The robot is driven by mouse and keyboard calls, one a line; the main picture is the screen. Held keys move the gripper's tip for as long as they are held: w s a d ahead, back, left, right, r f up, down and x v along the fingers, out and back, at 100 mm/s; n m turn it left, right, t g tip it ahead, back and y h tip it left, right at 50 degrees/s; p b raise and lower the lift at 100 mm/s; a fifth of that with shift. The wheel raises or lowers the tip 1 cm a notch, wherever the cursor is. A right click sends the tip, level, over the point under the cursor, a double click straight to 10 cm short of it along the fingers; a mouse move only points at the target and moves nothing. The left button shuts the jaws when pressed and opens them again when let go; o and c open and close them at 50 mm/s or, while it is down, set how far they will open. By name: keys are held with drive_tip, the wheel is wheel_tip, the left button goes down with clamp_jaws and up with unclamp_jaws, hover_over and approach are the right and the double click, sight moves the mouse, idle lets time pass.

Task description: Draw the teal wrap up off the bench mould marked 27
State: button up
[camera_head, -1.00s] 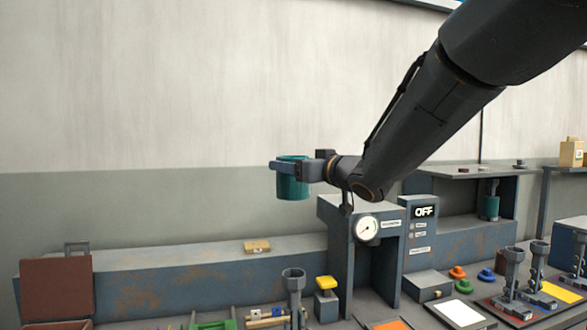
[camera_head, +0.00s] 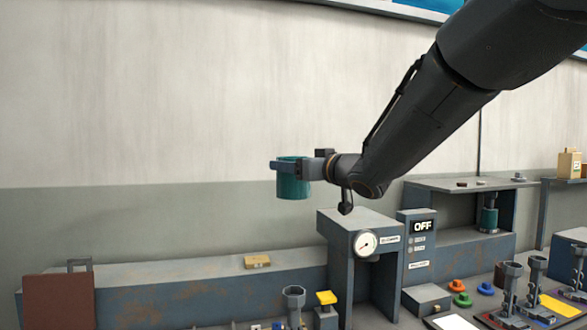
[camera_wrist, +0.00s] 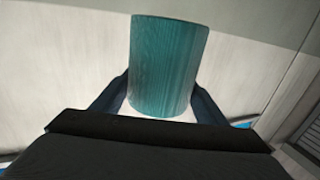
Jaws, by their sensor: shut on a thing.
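The teal wrap (camera_head: 293,189) is a hollow, upright cylinder held in the air in front of the wall, well above the bench. My gripper (camera_head: 290,168) is shut on it, with a finger on either side. No number 27 can be read on any mould.
A press-like stand with a gauge (camera_head: 366,243) and an OFF panel (camera_head: 422,226) stand right of the wrap. Another teal wrap (camera_head: 488,219) sits under a shelf. Several grey moulds (camera_head: 509,283) stand at right. The air around the wrap is clear.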

drive_tip(key=shift+r+p, duration=0.7)
drive_tip(key=shift+r, duration=0.45)
